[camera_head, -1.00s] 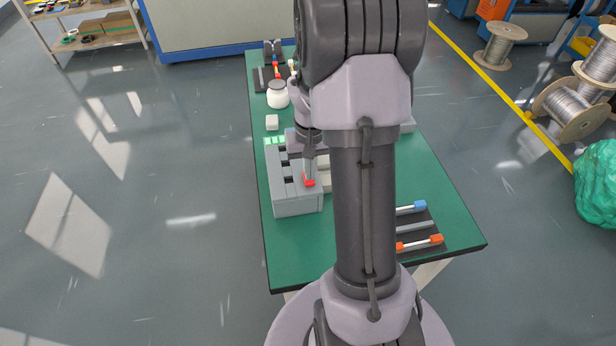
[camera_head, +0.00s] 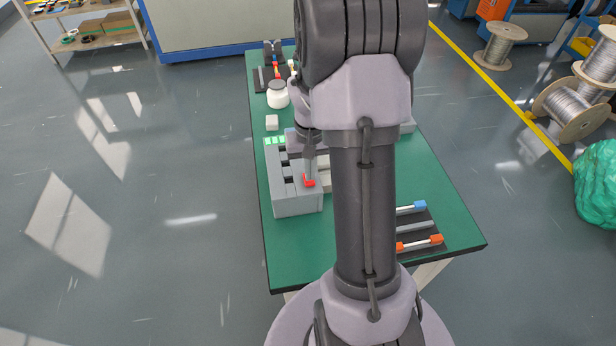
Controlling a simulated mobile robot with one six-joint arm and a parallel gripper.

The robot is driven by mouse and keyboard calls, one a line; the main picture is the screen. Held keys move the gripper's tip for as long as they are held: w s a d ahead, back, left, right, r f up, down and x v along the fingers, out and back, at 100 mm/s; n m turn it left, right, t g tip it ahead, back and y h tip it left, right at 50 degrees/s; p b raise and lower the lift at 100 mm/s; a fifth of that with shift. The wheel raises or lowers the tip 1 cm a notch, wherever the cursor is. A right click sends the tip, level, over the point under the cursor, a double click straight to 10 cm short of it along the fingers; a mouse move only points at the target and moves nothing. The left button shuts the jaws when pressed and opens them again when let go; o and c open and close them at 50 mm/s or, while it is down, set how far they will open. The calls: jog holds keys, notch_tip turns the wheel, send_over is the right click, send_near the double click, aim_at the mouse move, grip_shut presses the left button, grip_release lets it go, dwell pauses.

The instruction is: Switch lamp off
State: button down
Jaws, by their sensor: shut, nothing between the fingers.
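A small red switch part (camera_head: 309,182) sits at the near right of the box top. My gripper (camera_head: 310,174) points down right at the red part, shut and empty. Whether it touches the red part cannot be told at this size. My arm hides the right side of the box.
A dark rack with blue- and orange-ended tools (camera_head: 415,227) lies at right. The table's left edge is close to the box.

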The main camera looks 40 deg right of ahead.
jog(key=shift+f+b, duration=0.75)
jog(key=shift+f, duration=0.25)
dwell(0.6)
jog(key=shift+r, duration=0.1)
notch_tip(320, 180, up, 7)
jog(key=p, duration=0.6)
